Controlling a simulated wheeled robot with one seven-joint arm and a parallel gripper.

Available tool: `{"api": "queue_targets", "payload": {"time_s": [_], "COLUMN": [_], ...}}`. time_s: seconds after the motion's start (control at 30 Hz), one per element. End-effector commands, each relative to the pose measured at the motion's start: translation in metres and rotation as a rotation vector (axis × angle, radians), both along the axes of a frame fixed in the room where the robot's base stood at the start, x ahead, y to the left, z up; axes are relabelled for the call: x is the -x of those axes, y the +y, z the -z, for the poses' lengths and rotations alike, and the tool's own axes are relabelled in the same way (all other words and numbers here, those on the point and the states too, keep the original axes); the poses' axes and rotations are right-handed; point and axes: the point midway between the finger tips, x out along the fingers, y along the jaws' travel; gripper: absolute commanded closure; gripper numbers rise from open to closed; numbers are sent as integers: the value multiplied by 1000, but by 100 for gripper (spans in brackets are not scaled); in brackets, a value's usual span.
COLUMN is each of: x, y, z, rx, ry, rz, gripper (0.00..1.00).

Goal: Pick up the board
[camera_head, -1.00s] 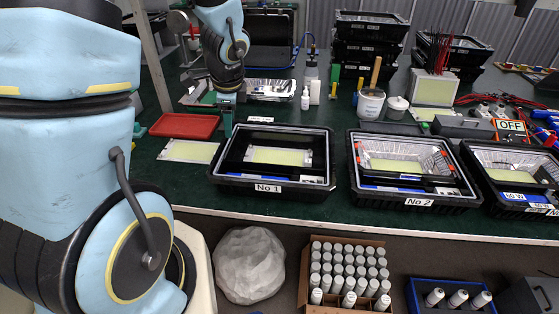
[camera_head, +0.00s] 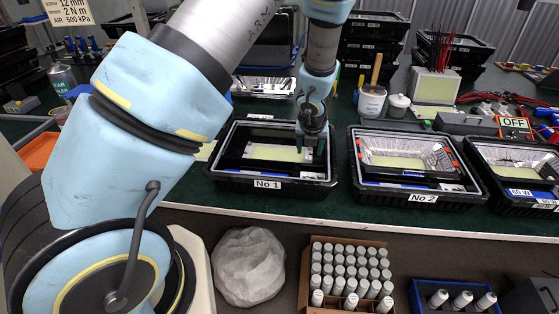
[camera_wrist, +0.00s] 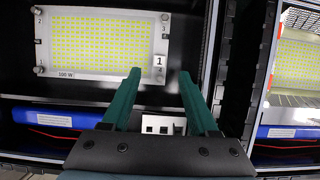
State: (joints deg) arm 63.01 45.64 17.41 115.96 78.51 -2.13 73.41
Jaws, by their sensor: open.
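A yellow LED board in a silver frame lies in the black housing labelled No 1 (camera_head: 228,177). This board (camera_head: 272,153) also shows in the wrist view (camera_wrist: 100,45), marked "1" and "100 W", with a screw at each visible corner. My gripper (camera_head: 312,150) is over the right part of that housing. In the wrist view my gripper (camera_wrist: 160,75) has its two green fingers apart with nothing between them. The fingertips appear at the board's lower right, beside a small white part with dark square holes (camera_wrist: 163,124). I cannot tell their exact height above the housing.
Housing No 2 (camera_head: 419,197) stands close to the right, with a reflector and yellow board inside. A third housing (camera_head: 520,205) is beyond it. Another pale board (camera_head: 205,152) on the table is mostly hidden by my arm. A white pot (camera_head: 371,102) stands behind.

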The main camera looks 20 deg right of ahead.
Motion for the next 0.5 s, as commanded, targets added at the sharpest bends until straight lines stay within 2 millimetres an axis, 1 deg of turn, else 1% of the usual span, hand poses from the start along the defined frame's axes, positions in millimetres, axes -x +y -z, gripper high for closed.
{"api": "queue_targets", "payload": {"time_s": [0.2, 0.3, 0.4, 0.5], "x": [-8, -13, -16, -17], "y": [-4, -5, -7, -8], "z": [30, 40, 46, 47], "rx": [-3, -2, -1, 1], "ry": [-2, -1, 0, -1], "rz": [1, -2, 0, -1], "gripper": [40, 40, 40, 40]}}
